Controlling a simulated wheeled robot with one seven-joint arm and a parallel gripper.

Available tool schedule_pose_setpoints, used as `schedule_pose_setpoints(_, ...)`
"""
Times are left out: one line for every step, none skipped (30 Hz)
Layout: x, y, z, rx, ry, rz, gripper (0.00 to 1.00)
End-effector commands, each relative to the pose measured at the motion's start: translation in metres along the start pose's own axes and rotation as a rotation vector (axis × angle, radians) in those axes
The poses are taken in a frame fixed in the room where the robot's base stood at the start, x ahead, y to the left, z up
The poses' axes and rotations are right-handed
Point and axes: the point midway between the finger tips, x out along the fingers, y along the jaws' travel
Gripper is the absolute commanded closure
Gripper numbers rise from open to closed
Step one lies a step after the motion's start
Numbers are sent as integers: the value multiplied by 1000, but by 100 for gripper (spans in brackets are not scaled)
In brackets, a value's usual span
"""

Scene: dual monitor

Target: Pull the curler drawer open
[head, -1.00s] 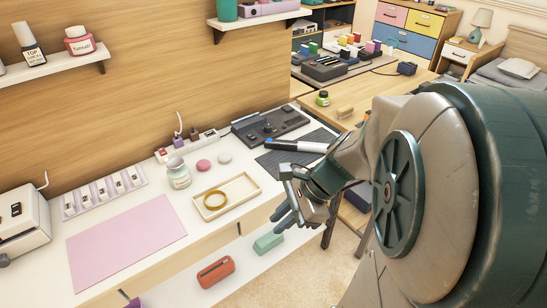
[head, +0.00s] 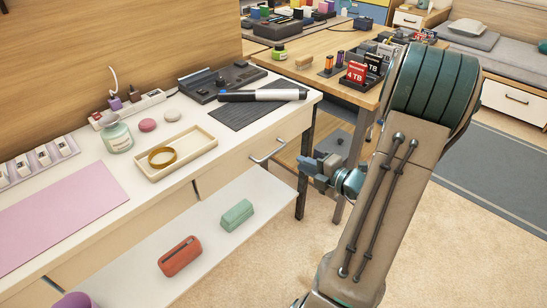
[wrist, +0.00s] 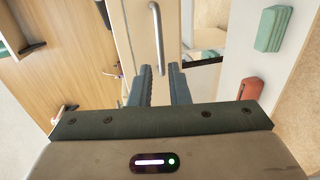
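The drawer (head: 240,163) with a silver bar handle (head: 267,152) is at the right end of the white desk, below the black-and-white curler (head: 262,95). The drawer front looks closed. My gripper (head: 307,171) is to the right of the handle and apart from it, in front of the desk's right end. In the wrist view, the handle (wrist: 156,25) stands upright in the picture on the pale drawer front (wrist: 133,28).
The curler lies on a dark ribbed mat (head: 238,114) beside a wooden tray (head: 148,170) with a gold ring. A lower white shelf (head: 205,222) holds a red case (head: 180,256) and a green case (head: 237,215). A wooden table (head: 310,75) stands behind on the right. Floor is open in front.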

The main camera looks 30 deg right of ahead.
Motion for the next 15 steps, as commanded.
schedule_pose_setpoints(10, -2, -2, -2, 6, 1, 84)
schedule_pose_setpoints(15, -2, -2, -3, 7, 0, 84)
schedule_pose_setpoints(23, -2, -2, -4, 7, 1, 84)
schedule_pose_setpoints(30, -2, -2, -5, 8, 1, 84)
schedule_pose_setpoints(37, -3, -2, -5, 8, 0, 84)
schedule_pose_setpoints(46, -3, -3, -4, 8, 1, 84)
schedule_pose_setpoints(53, -3, -2, -4, 8, 1, 84)
schedule_pose_setpoints(60, -3, -2, -5, 9, 0, 84)
schedule_pose_setpoints(68, -3, -2, -4, 8, 0, 84)
schedule_pose_setpoints(74, -3, -3, -4, 8, 0, 84)
schedule_pose_setpoints(80, -3, -3, -5, 9, 0, 84)
schedule_pose_setpoints(88, -2, -2, -6, 7, 0, 84)
schedule_pose_setpoints(93, -2, -2, -6, 7, -1, 84)
schedule_pose_setpoints(98, -2, -2, -6, 7, 0, 84)
schedule_pose_setpoints(104, -2, -2, -6, 7, 1, 84)
